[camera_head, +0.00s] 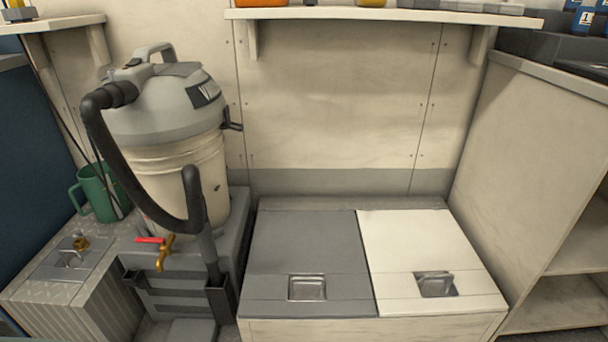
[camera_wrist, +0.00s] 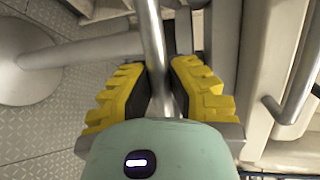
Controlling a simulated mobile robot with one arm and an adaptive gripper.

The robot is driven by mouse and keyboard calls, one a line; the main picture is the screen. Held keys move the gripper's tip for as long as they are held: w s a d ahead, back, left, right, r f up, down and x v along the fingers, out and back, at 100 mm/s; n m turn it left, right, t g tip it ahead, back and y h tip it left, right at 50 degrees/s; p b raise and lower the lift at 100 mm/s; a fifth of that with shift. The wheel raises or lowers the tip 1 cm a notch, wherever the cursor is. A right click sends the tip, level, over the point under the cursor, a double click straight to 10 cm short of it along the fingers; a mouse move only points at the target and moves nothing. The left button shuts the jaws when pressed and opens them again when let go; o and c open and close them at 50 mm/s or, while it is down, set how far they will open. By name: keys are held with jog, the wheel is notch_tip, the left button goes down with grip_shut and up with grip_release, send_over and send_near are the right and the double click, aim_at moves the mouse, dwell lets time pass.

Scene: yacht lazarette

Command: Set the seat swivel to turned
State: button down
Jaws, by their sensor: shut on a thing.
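In the wrist view my gripper (camera_wrist: 165,105), with yellow stepped fingers, is closed around a slim metal bar (camera_wrist: 152,35). The bar runs from the top edge down between the fingers. A thick pale tube (camera_wrist: 95,48) runs left from behind the bar to a round pale base (camera_wrist: 22,60) on the floor. I cannot tell whether these parts belong to the swivel seat. No seat is clearly recognisable in either view, so its turn cannot be read. My gripper does not show in the head view.
The wrist view shows a patterned floor (camera_wrist: 50,125) and a curved metal rail (camera_wrist: 298,85) at right. The head view shows a vacuum (camera_head: 165,120) on a bucket, a green mug (camera_head: 95,192), a grey lid (camera_head: 305,245), a white lid (camera_head: 420,245) and a shelf (camera_head: 380,14).

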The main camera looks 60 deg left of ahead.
jog(key=shift+d+b, duration=0.4)
jog(key=shift+d, duration=0.2)
dwell(0.3)
jog(key=c, duration=0.9)
grip_release()
jog(key=shift+d+n, duration=0.15)
jog(key=shift+n, duration=0.15)
jog(key=v, duration=1.2)
jog(key=shift+w+d, duration=0.1)
